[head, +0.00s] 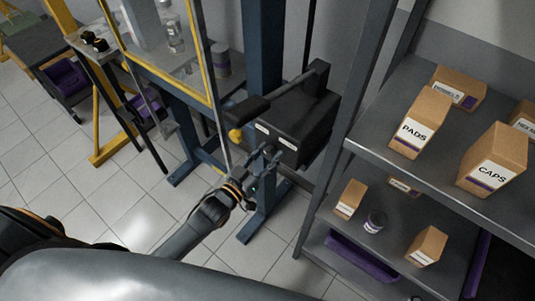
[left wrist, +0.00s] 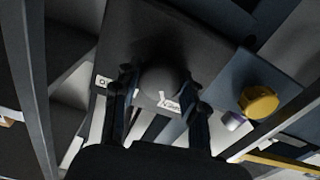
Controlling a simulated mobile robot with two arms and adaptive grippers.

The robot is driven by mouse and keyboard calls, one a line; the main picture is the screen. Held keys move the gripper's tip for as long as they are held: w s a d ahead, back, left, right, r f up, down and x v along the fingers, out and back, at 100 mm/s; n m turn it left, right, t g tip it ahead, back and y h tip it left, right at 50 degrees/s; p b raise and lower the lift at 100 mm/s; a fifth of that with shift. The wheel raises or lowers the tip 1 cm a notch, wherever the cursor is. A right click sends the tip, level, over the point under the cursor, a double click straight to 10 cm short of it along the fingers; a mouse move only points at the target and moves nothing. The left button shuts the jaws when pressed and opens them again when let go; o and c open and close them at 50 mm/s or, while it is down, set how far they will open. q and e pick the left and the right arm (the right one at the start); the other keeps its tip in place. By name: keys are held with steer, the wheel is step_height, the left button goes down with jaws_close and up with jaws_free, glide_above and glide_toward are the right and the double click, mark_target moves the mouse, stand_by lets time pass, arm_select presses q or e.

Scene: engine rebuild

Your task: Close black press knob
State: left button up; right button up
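The black press knob (left wrist: 160,79) is a dark round knob on the front of the black press box, which shows in the head view (head: 303,125). My left gripper (head: 268,156) is right at the front of this box, below its white labels. In the left wrist view my left gripper (left wrist: 162,88) is open, with one finger on each side of the knob. I cannot tell whether either finger touches it. In the head view the knob is not clearly distinguishable beside the gripper. My right gripper is not in view.
A yellow knob (head: 236,135) sits on the press left of the black box; it also shows in the left wrist view (left wrist: 258,101). A black lever (head: 303,85) rises above the box. A grey shelf (head: 372,147) with cartons stands close on the right. Tiled floor lies open at left.

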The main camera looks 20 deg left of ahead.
arm_select(q)
steer(key=shift+m, duration=0.3)
steer(key=m, duration=0.2)
steer(key=shift+m, duration=0.3)
steer(key=m, duration=0.3)
steer(key=shift+m, duration=0.3)
steer(key=m+b, duration=0.1)
steer(key=m, duration=0.4)
steer(key=shift+m, duration=1.1)
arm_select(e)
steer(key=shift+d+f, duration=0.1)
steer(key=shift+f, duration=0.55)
arm_select(q)
steer(key=o, duration=1.1)
steer(key=shift+o, duration=0.2)
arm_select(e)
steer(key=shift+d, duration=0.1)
